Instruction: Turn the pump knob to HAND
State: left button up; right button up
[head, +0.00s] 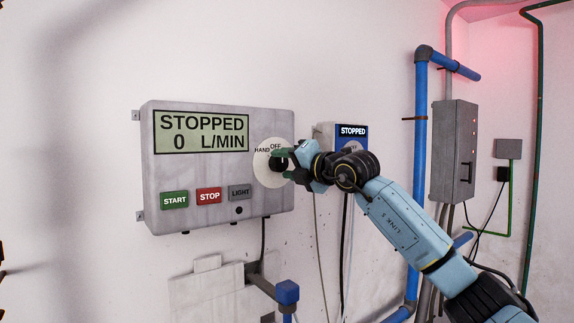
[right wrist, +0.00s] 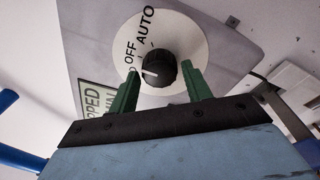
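The pump knob (right wrist: 158,69) is black and round on a white dial (right wrist: 190,45), marked HAND, OFF and AUTO. In the right wrist view its white pointer line points left, towards the mostly hidden HAND label and below OFF. My right gripper (head: 284,163) is at the knob in the head view and hides part of the dial. Its green fingers (right wrist: 162,82) stand apart on both sides of the knob, with small gaps showing, so it looks open. The grey pump panel (head: 220,165) has a display (head: 201,132) reading STOPPED 0 L/MIN. My left gripper is out of view.
Below the display are the green START (head: 174,200), red STOP (head: 209,196) and grey LIGHT (head: 240,192) buttons. A second box (head: 352,131) marked STOPPED is just right of the panel, behind my right arm. Blue pipes (head: 421,160) and a grey cabinet (head: 454,150) stand further right.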

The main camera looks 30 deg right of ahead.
jog(key=c, duration=0.6)
jog(key=shift+c, duration=0.2)
jog(key=shift+n, duration=0.3)
jog(key=shift+n+b, duration=0.35)
jog(key=shift+n, duration=1.45)
jog(key=n, duration=0.5)
jog(key=shift+r+g+h, duration=0.15)
jog(key=shift+g+h, duration=0.25)
jog(key=shift+b, duration=0.3)
jog(key=o, duration=1)
